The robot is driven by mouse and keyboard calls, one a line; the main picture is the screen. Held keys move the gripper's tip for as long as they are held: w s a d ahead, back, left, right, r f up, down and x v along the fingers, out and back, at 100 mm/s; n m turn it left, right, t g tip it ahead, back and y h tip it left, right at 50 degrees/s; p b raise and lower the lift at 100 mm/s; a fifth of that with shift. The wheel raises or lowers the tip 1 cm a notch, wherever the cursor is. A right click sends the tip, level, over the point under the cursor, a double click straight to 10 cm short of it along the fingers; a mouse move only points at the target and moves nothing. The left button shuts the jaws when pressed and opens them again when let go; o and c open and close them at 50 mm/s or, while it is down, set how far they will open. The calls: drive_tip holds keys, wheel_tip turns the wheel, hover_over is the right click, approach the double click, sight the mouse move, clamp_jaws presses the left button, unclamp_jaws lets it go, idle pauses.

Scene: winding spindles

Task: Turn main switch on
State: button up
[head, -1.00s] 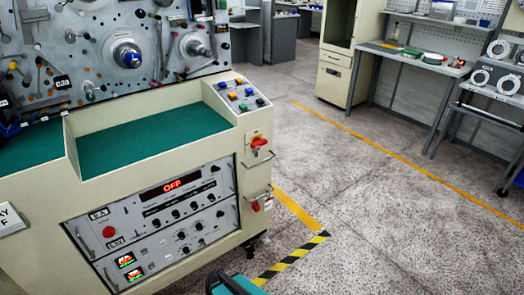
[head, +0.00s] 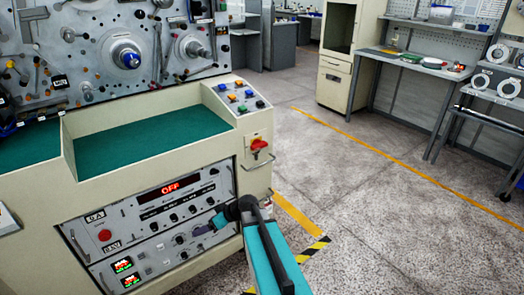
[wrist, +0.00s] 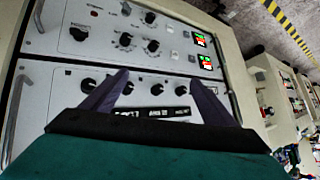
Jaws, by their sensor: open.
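A red rotary switch (head: 259,146) on a yellow plate sits on the right end of the machine's cream front, above a handle. I take it for the main switch. The display (head: 170,187) on the control panel reads OFF. My gripper (head: 214,222) is in front of the lower right of the panel, below and left of the red switch. In the wrist view my gripper (wrist: 158,82) has its two dark fingers apart with nothing between them, facing the panel's black knobs (wrist: 125,40). The red switch does not show there.
Coloured push buttons (head: 240,94) are on the sloped console above the switch. A green work surface (head: 135,140) lies to the left. The floor to the right is open, up to a workbench (head: 415,62) at the back.

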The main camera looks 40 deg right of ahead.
drive_tip(key=w+d+r+m+t+h+b, duration=0.2)
drive_tip(key=w+d+r+t, duration=0.15)
drive_tip(key=d+r, duration=1.35)
drive_tip(key=m+t+h+b, duration=0.2)
drive_tip(key=t+h, duration=0.1)
drive_tip(key=h, duration=0.1)
approach(260, 145)
drive_tip(key=r+v, duration=0.1)
drive_tip(key=v, duration=0.4)
drive_tip(key=shift+d+g, duration=0.25)
drive_tip(key=shift+w+f, duration=0.1)
drive_tip(key=shift+w, duration=0.05)
drive_tip(key=shift+p+x, duration=0.95)
drive_tip(key=shift+x, duration=5.85)
drive_tip(key=shift+a, duration=0.2)
drive_tip(key=c, duration=1)
